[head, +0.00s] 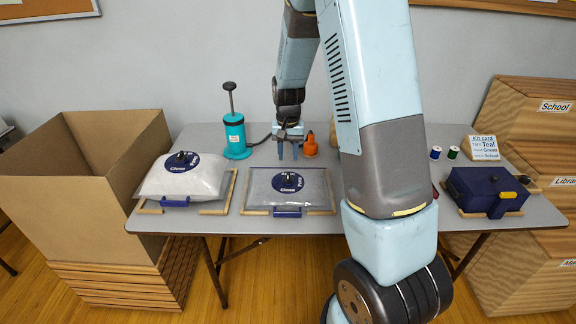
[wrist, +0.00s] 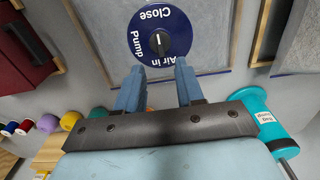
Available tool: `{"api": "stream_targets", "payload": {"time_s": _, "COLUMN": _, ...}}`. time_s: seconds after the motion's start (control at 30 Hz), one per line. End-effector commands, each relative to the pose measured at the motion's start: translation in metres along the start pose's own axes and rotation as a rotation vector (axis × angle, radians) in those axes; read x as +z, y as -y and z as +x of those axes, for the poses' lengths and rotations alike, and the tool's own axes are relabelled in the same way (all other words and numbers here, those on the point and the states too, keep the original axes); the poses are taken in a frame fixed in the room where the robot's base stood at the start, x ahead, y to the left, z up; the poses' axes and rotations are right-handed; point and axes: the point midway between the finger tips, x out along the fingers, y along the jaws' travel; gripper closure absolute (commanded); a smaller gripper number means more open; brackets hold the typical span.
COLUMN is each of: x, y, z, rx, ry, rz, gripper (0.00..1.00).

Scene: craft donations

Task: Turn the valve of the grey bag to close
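A flat grey bag (head: 262,187) lies in a wooden frame at the middle of the table. Its round navy valve disc (head: 288,183) carries a black knob. In the wrist view the disc (wrist: 178,20) reads Close, Pump and Air in. The knob (wrist: 158,43) has a white mark that looks in line with Close, but I cannot be sure which end points. My gripper (head: 288,155) is open and empty, behind the bag in the head view. In the wrist view my gripper (wrist: 158,78) has its fingers apart, with the knob beyond the gap and not touched.
A puffed pale bag (head: 150,184) with a similar valve lies to the left. A teal pump (head: 235,135) and a small orange bottle (head: 310,146) stand near my gripper. A navy box (head: 475,188) is at the right. A large cardboard box (head: 50,205) stands left of the table.

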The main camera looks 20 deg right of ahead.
Motion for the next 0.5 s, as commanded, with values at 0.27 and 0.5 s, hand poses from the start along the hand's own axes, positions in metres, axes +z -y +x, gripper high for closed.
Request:
{"api": "stream_targets", "payload": {"time_s": 0.27, "x": -0.001, "y": 0.001, "z": -0.045, "rx": -0.001, "ry": -0.001, "rz": -0.001, "gripper": 0.63}}
{"api": "stream_targets", "payload": {"time_s": 0.5, "x": 0.0, "y": 0.0, "z": -0.058, "rx": 0.001, "ry": 0.001, "rz": 0.0, "gripper": 0.63}}
